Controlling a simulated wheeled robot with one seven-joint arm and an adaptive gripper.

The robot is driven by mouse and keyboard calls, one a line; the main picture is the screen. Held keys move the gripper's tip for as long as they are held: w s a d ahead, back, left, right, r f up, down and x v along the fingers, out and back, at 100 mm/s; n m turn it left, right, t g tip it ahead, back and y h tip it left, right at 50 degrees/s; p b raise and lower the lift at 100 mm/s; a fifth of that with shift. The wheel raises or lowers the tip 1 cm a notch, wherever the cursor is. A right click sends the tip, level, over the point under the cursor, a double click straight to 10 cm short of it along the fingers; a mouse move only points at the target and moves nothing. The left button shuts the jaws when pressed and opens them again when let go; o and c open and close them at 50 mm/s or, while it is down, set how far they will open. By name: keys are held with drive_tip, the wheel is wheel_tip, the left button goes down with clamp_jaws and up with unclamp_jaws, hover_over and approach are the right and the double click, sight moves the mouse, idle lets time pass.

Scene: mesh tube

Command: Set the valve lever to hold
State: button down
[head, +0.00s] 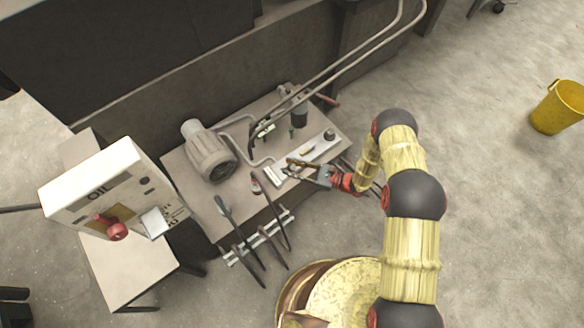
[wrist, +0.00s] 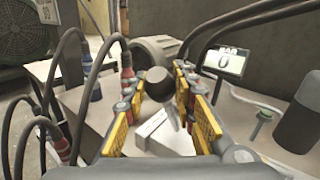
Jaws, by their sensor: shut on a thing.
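The valve lever shows in the wrist view as a black ball knob (wrist: 157,80) on a short metal rod. The knob sits between the fingertips of my gripper (wrist: 160,92), which has yellow pads and is shut on it. In the head view my gripper (head: 294,166) reaches over the bench from the right, and the lever is hidden or too small to make out there. I cannot tell which mark the lever points at.
The bench (head: 245,200) carries a grey motor (head: 210,155), bent pipes and a dark cylinder (head: 299,114). A display (wrist: 230,62) reads BAR 0. Black hoses (wrist: 75,85) stand left of my gripper. An OIL box (head: 105,190) is at left; open floor lies right.

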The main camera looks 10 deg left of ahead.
drive_tip(key=shift+w+a+r+h+p, duration=0.3)
drive_tip(key=shift+a+r+p, duration=0.1)
drive_tip(key=shift+w+a+r+m+g+h+p, duration=0.25)
drive_tip(key=shift+w+a+m+h+p, duration=0.15)
drive_tip(key=shift+w+a+h, duration=0.2)
drive_tip(key=shift+w+a+r+m+g+h+p, duration=0.15)
drive_tip(key=shift+w+a+r+m+h+p, duration=0.1)
drive_tip(key=shift+w+a+m+h+p, duration=0.25)
drive_tip(key=shift+w+a+h+b, duration=0.3)
drive_tip(key=shift+w+a+b, duration=0.1)
drive_tip(key=shift+w+a, duration=0.7)
drive_tip(key=shift+s+a, duration=0.1)
drive_tip(key=c, duration=1.5)
unclamp_jaws()
drive_tip(key=shift+o, duration=0.2)
drive_tip(key=shift+s, duration=0.1)
